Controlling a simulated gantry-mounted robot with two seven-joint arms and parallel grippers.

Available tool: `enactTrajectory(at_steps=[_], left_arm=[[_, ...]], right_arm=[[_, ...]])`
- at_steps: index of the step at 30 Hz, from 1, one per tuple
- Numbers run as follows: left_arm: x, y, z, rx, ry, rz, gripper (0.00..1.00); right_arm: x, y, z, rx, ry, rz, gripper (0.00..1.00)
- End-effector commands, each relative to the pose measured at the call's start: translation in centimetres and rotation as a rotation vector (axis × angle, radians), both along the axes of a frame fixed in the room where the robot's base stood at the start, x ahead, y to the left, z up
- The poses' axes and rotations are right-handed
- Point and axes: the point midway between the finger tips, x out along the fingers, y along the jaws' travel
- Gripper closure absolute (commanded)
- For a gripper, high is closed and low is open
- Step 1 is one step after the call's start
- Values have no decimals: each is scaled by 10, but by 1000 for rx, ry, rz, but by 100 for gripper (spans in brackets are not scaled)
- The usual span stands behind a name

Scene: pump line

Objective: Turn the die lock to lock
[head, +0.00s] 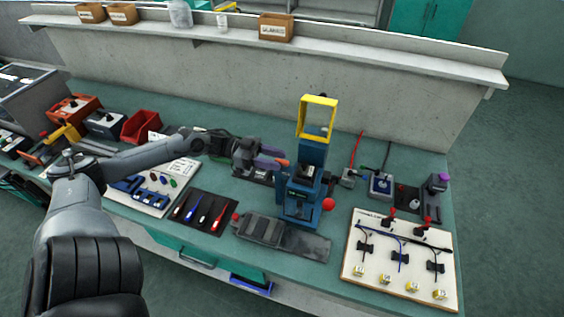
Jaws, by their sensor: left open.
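The blue press (310,155) stands upright on the bench, right of the picture's middle, with a yellow frame (318,101) at its top. A red ball knob (328,204) sticks out at its lower right. The die lock is too small to pick out on the press for sure. My left gripper (278,160) reaches in from the left and is open, with its orange-tipped fingers beside the left side of the press. I cannot tell whether it touches the press. My right gripper is not in view.
A grey slide plate (305,243) lies in front of the press. A white board (396,262) with cables and red-topped valves is to the right. A dark mat (204,212) with screwdrivers and a red bin (139,124) are to the left. A concrete wall stands behind.

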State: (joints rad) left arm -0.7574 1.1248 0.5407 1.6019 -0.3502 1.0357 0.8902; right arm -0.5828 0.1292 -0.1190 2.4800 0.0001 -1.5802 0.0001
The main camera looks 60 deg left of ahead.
Motion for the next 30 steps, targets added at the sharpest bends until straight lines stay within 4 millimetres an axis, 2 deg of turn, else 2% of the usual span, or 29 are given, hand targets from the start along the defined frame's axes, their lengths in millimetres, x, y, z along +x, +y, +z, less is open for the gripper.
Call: enactTrajectory(at_steps=[7, 18, 26, 30], left_arm=[[15, -17, 0, 0, -1, -1, 60], [18, -20, 0, 1, 1, 1, 60], [18, -20, 0, 0, 0, 0, 98], [18, -20, 0, 0, 0, 0, 100]], right_arm=[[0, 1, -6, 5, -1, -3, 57], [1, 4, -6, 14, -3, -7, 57], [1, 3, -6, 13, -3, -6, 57], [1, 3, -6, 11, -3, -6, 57]])
